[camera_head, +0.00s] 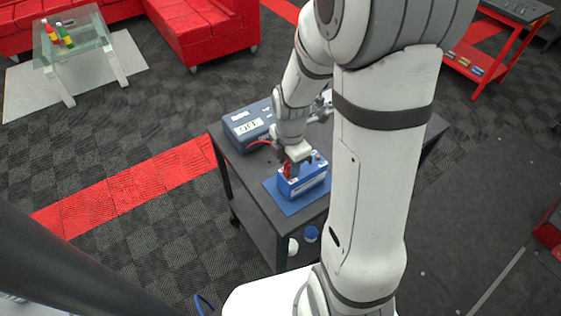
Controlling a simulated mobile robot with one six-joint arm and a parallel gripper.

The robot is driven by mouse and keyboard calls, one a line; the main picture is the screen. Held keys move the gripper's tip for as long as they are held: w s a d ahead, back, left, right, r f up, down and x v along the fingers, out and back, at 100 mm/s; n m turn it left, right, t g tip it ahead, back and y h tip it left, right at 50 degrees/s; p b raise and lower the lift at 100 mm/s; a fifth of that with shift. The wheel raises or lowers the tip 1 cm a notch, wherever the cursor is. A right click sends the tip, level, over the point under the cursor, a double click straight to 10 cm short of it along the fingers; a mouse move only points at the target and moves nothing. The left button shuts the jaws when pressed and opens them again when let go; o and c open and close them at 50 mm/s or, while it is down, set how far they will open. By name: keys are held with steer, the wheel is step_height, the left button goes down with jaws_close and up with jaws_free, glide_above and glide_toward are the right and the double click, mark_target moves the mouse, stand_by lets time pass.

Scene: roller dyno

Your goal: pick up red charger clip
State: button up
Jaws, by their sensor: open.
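The red charger clip (287,170) sits at the left end of the top of a blue battery (309,183), partly covered by my gripper. My gripper (292,166) points down right at the clip; its jaws are open and small in the picture, and I cannot tell whether the fingers touch the clip. A red cable (259,143) runs from the charger box (247,126) toward the battery. The battery stands on a blue mat (284,204) on a dark cart.
The dark cart (252,194) has a lower shelf with a white and a blue round item. My arm hides the cart's right part. A glass table (75,47) with bottles and red sofas stand far left. A red workbench (481,60) stands at the upper right.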

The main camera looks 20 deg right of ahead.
steer(key=shift+f, duration=0.35)
steer(key=shift+c, duration=0.2)
jaws_close()
steer(key=shift+r, duration=0.15)
